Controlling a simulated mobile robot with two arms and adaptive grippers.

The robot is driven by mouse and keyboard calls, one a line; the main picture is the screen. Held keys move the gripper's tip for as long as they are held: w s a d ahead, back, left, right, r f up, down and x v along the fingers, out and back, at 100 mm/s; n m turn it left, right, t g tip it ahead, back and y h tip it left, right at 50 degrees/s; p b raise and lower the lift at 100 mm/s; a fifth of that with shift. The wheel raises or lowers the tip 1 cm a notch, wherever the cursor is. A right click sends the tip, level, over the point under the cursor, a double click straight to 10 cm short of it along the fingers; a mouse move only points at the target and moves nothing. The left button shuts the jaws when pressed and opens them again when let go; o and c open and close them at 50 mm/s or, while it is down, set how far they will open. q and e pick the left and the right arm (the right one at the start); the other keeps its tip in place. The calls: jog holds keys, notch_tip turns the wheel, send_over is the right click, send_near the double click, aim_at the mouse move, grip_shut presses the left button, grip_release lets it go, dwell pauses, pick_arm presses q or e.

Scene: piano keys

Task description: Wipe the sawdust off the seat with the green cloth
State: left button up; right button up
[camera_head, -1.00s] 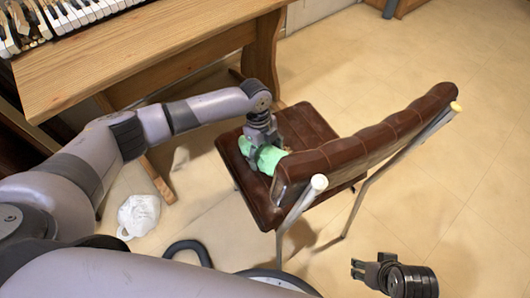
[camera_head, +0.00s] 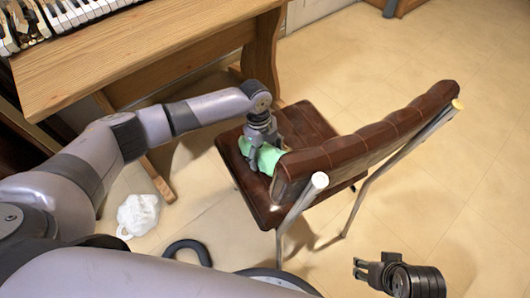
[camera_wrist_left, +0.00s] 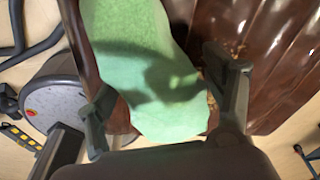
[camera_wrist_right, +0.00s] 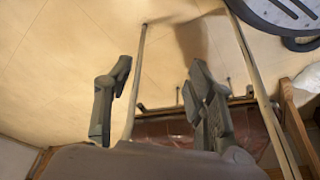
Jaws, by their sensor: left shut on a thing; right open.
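The brown leather chair seat (camera_head: 308,125) is in the middle of the head view, its padded backrest toward the lower right. My left gripper (camera_head: 262,150) is shut on the green cloth (camera_head: 268,160) at the seat, close to the backrest. In the left wrist view the cloth (camera_wrist_left: 150,70) lies between the two fingers, and sawdust crumbs (camera_wrist_left: 238,48) show on the brown leather beside it. My right gripper (camera_head: 358,268) is open and empty at the lower right, apart from the chair. In the right wrist view its fingers (camera_wrist_right: 158,95) stand wide apart.
A wooden bench-like table (camera_head: 140,50) and piano keys (camera_head: 70,12) are at the upper left. The chair's backrest (camera_head: 375,140) rises beside my left gripper. The floor at the right is clear.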

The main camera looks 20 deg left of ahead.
pick_arm(q)
jog(key=shift+f, duration=0.15)
pick_arm(e)
jog(key=shift+r, duration=0.25)
jog(key=shift+r, duration=0.1)
pick_arm(q)
jog(key=shift+f, duration=0.15)
pick_arm(e)
jog(key=shift+s+d+r, duration=0.1)
jog(key=shift+s+r, duration=0.1)
jog(key=shift+s, duration=0.05)
pick_arm(q)
jog(key=shift+f, duration=0.2)
pick_arm(e)
jog(key=shift+s+r, duration=0.15)
jog(key=shift+r, duration=0.15)
